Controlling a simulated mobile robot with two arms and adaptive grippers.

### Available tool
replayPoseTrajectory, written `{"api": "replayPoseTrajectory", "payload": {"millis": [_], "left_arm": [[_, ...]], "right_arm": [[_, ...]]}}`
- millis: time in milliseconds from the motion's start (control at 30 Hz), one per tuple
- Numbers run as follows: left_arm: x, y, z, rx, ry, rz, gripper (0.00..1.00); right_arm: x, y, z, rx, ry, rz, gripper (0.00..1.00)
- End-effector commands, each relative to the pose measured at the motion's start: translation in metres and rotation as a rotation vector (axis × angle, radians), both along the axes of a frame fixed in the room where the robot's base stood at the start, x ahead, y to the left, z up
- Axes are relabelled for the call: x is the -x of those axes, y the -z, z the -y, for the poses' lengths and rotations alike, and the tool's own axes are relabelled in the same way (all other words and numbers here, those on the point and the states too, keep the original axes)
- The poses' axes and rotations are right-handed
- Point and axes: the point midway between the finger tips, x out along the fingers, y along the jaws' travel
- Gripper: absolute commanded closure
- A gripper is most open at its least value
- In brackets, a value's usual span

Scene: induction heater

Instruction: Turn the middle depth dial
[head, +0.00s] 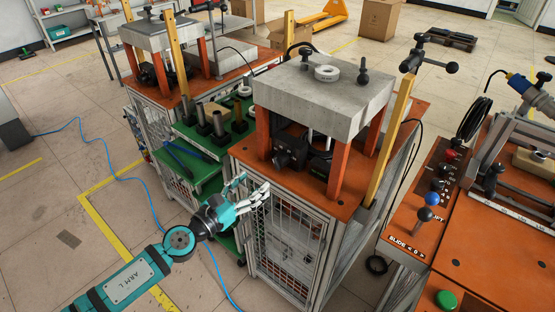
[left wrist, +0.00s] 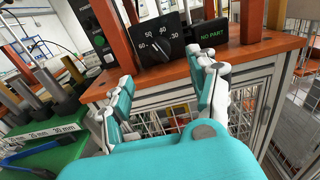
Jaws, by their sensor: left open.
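A black dial box with a dark knob (left wrist: 160,47) and white numbers from 30 to 60 sits on the orange machine top in the left wrist view. The exact setting is too small to read surely. In the head view the black box (head: 290,150) stands under the grey press block, between orange posts. My left gripper (head: 252,190) is open and empty, just outside the front left edge of the orange top. In the left wrist view its fingers (left wrist: 166,80) are spread below and in front of the dial, apart from it. My right gripper is out of view.
A display reading NO PART (left wrist: 208,33) stands right of the dial. Orange posts (left wrist: 116,30) flank the dial area. A green shelf (head: 203,142) with dark cylinders is left of the machine. The wire cage (head: 285,235) lies below the orange top.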

Motion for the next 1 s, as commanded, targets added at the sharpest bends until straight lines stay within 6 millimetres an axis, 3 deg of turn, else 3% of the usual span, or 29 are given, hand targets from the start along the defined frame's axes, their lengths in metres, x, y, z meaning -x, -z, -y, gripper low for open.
{"api": "replayPoseTrajectory", "payload": {"millis": [300,500,933,1000], "left_arm": [[-0.056,0.000,0.041,0.004,-0.001,0.000,0.40],[-0.079,0.002,0.057,0.002,-0.001,0.000,0.40],[-0.087,0.001,0.063,0.002,-0.001,-0.003,0.40],[-0.087,0.001,0.063,0.002,-0.001,-0.003,0.48]], "right_arm": [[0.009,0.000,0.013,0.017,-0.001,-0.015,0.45],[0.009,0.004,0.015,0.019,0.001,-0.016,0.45],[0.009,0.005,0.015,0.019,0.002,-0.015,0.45],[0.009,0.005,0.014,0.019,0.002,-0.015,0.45]]}}
